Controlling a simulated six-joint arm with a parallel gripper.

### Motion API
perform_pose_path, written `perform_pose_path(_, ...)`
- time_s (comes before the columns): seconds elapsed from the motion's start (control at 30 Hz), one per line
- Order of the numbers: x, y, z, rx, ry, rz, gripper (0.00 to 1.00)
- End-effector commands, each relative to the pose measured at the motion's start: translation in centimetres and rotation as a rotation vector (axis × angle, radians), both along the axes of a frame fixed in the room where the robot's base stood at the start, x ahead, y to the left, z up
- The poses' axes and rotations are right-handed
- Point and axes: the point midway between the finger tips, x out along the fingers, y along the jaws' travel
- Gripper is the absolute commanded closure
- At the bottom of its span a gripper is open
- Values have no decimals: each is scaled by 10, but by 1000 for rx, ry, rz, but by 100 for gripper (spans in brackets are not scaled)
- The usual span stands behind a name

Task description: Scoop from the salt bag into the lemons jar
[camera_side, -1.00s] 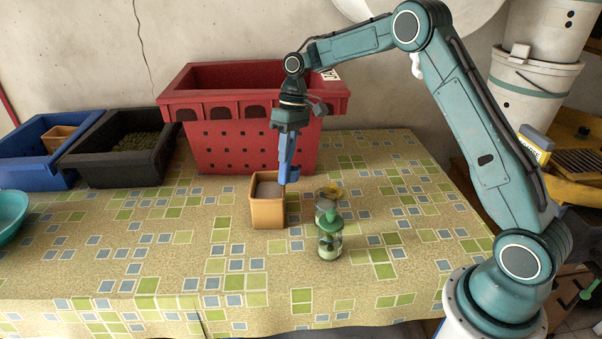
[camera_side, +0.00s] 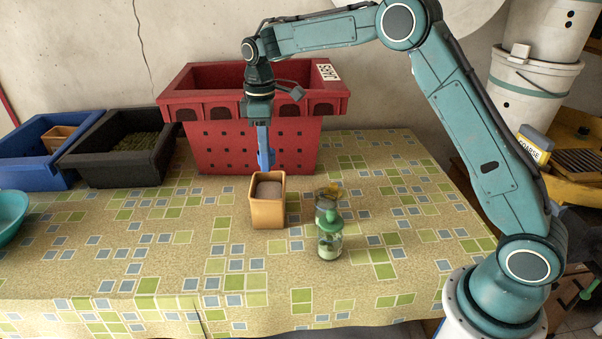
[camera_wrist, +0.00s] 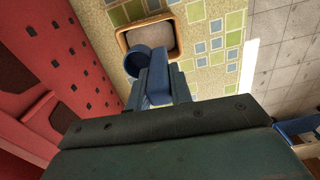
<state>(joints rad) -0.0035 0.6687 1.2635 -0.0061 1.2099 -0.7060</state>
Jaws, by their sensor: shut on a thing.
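My gripper (camera_side: 260,122) is shut on the handle of a blue scoop (camera_side: 266,150), which hangs nearly upright. The scoop's low end is just above the back rim of the tan, open-topped salt bag (camera_side: 268,214). Pale grey-pink salt (camera_side: 269,190) shows inside the bag. In the wrist view the round scoop cup (camera_wrist: 143,61) overlaps the bag's rim (camera_wrist: 122,40); I see no salt in the cup. To the right stands a glass jar with yellow pieces on top (camera_side: 330,193), likely the lemons jar. A green-topped glass jar (camera_side: 329,243) stands in front, partly hiding it.
A red crate (camera_side: 225,150) stands close behind the bag. A black bin (camera_side: 115,172) of green produce and a blue bin (camera_side: 30,172) are at left, with a teal bowl (camera_side: 10,220) at the edge. The front of the tiled-pattern table (camera_side: 130,260) is clear.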

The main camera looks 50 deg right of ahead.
Motion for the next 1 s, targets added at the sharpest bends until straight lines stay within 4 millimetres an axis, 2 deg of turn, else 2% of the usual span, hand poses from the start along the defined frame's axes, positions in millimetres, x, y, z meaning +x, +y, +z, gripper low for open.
perform_pose_path(0.37,0,1,-3,-1,-1,4,100)
perform_pose_path(1.0,0,1,-42,0,0,3,100)
